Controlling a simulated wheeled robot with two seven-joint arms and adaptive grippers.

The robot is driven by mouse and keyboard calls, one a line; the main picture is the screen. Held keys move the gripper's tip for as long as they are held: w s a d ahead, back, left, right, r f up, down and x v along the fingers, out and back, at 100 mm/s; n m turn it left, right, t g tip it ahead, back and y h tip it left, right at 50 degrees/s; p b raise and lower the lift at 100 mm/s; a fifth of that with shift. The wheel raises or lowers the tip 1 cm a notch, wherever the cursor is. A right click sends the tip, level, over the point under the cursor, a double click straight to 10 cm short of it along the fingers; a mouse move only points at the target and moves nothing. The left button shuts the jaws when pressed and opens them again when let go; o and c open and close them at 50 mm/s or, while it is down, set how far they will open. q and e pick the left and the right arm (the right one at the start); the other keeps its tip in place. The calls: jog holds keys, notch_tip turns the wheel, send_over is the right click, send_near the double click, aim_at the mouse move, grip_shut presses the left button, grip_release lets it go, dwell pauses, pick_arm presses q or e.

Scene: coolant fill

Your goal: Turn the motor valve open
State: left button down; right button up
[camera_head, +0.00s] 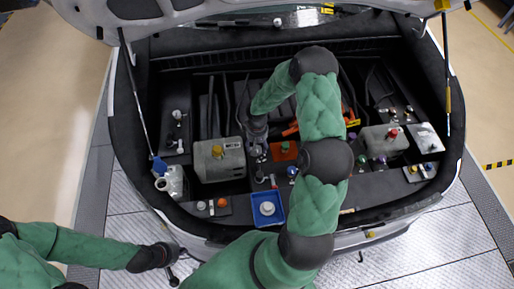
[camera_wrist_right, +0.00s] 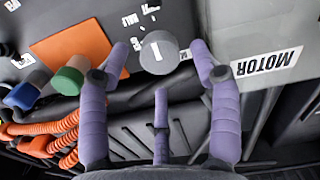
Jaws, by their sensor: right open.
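The motor valve is a round grey knob (camera_wrist_right: 158,54) with a short white mark that runs roughly up and down in the right wrist view. The label reading MOTOR (camera_wrist_right: 267,62) lies to its right, upside down. My right gripper (camera_wrist_right: 160,66) is open. Its purple fingers stand on both sides of the knob, with a third finger below it; gaps show at the sides. In the head view the right gripper (camera_head: 256,132) reaches down into the bay, its fingertips unclear. My left gripper (camera_head: 176,264) is low, outside the car's front edge, and its fingers are too small to judge.
An orange plate (camera_wrist_right: 78,48), green and blue caps and orange corrugated hoses lie left of the knob. In the head view a grey tank with a yellow cap (camera_head: 219,162) stands beside the right gripper. A blue tray (camera_head: 268,208) sits at the front edge. The raised hood hangs above.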

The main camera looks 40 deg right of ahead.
jog(key=shift+f, duration=1.2)
jog(key=c, duration=1.1)
jog(key=shift+n, duration=0.3)
jog(key=shift+c, duration=0.2)
jog(key=n, duration=0.3)
jog(key=shift+b, duration=0.35)
jog(key=n, duration=0.5)
jog(key=shift+r, duration=0.1)
jog(key=n+p, duration=0.1)
jog(key=n, duration=0.3)
jog(key=shift+a+n, duration=0.1)
jog(key=shift+n, duration=0.2)
jog(key=n+p, duration=0.1)
jog(key=n, duration=0.3)
jog(key=shift+n, duration=0.3)
